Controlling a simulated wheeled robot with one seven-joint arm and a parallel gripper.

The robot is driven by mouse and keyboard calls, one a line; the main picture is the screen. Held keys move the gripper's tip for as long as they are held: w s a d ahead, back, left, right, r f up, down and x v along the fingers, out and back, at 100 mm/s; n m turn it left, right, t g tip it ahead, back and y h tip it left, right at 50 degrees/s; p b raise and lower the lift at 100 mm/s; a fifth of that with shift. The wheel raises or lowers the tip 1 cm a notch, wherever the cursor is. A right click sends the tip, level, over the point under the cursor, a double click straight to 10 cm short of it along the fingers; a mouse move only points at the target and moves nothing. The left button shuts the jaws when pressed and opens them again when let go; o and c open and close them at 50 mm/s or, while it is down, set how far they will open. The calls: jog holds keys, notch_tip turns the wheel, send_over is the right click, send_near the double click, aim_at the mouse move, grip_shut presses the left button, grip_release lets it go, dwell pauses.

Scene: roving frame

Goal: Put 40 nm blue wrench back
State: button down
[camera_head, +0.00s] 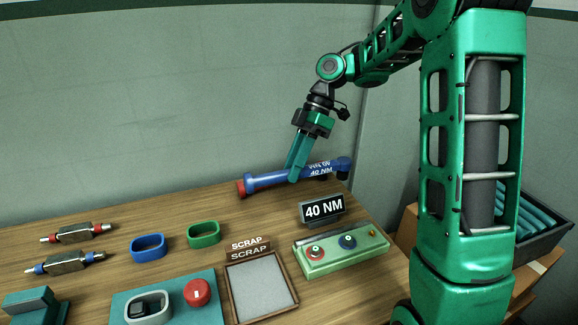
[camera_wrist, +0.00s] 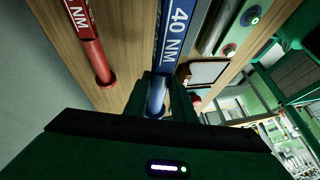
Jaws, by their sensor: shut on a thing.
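The blue wrench (camera_head: 268,179), lettered 40 NM, lies nearly level across the back of the table in the head view. My gripper (camera_head: 294,176) comes down from above and is shut on its shaft. In the wrist view the blue wrench (camera_wrist: 178,38) runs between my fingers, its label facing the camera. Whether it touches the table is unclear. A red wrench (camera_wrist: 84,28), with part of an NM label, lies beside it to the left in the wrist view. In the head view only a red end (camera_head: 240,188) shows at the blue wrench's left end.
A black 40 NM sign (camera_head: 322,207) stands behind a green control box (camera_head: 341,262) with knobs. A framed scrap tray (camera_head: 232,298), green ring (camera_head: 203,235), blue ring (camera_head: 148,247) and two tools lie farther left. A dark crate (camera_head: 540,245) stands at right. The table's back left is clear.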

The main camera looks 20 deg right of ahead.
jog(key=shift+a+f, duration=0.1)
jog(key=shift+f, duration=3.85)
jog(key=c, duration=1.4)
grip_release()
jog(key=shift+r, duration=0.15)
jog(key=shift+r, duration=3.85)
